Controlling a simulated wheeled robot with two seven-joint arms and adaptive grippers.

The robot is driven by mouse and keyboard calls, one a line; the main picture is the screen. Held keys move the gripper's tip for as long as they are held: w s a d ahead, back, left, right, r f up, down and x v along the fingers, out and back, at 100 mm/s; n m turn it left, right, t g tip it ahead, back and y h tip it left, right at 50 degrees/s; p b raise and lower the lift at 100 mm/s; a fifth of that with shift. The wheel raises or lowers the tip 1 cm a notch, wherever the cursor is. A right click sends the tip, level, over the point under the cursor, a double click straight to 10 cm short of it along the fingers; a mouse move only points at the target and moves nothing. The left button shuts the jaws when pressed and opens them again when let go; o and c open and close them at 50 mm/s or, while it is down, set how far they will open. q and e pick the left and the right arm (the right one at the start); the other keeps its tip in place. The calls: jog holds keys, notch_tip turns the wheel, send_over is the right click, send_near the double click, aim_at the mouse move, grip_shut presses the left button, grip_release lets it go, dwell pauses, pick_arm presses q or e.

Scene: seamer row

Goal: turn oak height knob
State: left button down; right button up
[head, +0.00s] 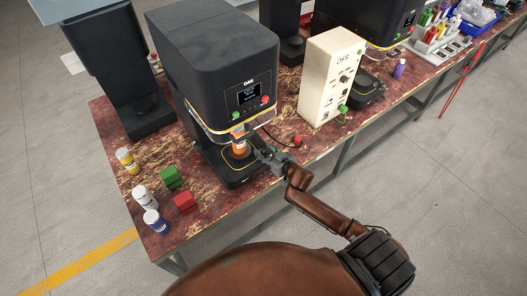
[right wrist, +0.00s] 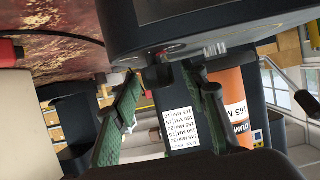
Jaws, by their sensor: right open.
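The Oak machine (head: 220,60) is a black seamer with a lit screen marked OAK. An orange can (head: 239,143) stands under its head; its label, partly reading 165 MM, shows in the right wrist view (right wrist: 234,92). My right gripper (head: 268,156) is at the machine's front right, beside the can. In the right wrist view its green fingers (right wrist: 163,76) are apart, with a small dark knob-like part (right wrist: 157,76) between or just beyond their tips. I cannot tell whether they touch it. A white size label (right wrist: 180,125) shows behind. My left gripper is not in view.
A cream control box (head: 330,75) marked OFF stands right of the machine. A red block (head: 186,202), a green block (head: 171,178) and small bottles (head: 145,198) sit at the table's left. Another black machine (head: 115,65) stands behind them.

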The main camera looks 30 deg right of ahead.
grip_shut()
dwell(0.6)
jog(key=shift+r+n+y, duration=0.1)
jog(key=shift+n+y, duration=0.2)
